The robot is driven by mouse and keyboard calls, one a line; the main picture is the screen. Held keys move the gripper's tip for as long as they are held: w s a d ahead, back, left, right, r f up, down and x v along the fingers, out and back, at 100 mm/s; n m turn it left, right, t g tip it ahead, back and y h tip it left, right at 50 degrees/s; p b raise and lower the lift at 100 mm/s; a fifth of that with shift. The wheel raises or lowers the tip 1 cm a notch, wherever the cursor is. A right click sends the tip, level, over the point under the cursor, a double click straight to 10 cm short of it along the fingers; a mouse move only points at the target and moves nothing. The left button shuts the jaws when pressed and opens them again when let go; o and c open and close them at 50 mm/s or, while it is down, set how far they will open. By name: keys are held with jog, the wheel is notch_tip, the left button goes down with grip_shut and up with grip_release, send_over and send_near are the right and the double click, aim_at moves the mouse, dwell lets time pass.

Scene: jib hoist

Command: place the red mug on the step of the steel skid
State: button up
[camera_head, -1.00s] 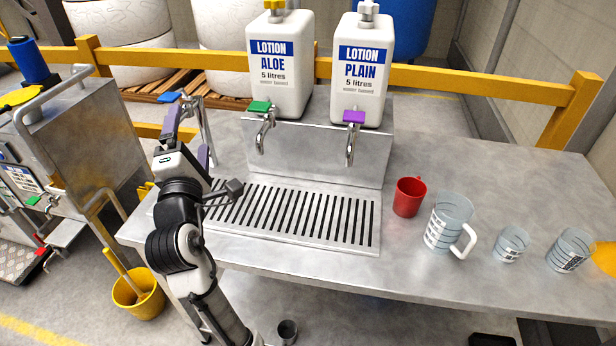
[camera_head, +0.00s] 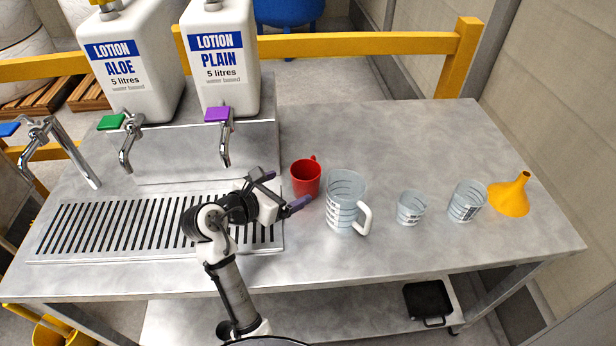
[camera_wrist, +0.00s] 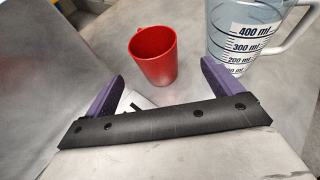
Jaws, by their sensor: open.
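The red mug (camera_head: 306,178) stands upright and empty-looking on the steel table, just right of the slotted drip tray. My gripper (camera_head: 279,190) is open, with its purple fingers just left of and in front of the mug. In the wrist view the mug (camera_wrist: 154,55) is ahead of the open fingers (camera_wrist: 160,84), a little beyond the fingertips and apart from them. The mug's handle shows at its far side in the head view. The steel skid and its step are not in view now.
A clear measuring jug (camera_head: 345,200) with a white handle stands close right of the mug. Two clear beakers (camera_head: 411,207) (camera_head: 466,201) and an orange funnel (camera_head: 511,195) are farther right. Lotion taps (camera_head: 225,140) overhang the drip tray (camera_head: 110,228). The table behind the mug is clear.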

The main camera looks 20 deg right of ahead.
aim_at(314, 171)
jog(key=x, duration=0.4)
jog(key=w+d+p, duration=0.1)
jog(key=d, duration=0.1)
jog(key=w+d, duration=0.1)
jog(key=shift+w+d+f+p, duration=0.35)
jog(key=shift+w+d+f, duration=0.25)
jog(key=shift+d+f, duration=0.05)
jog(key=shift+d, duration=0.15)
jog(key=c, duration=1.2)
jog(key=shift+o, duration=0.2)
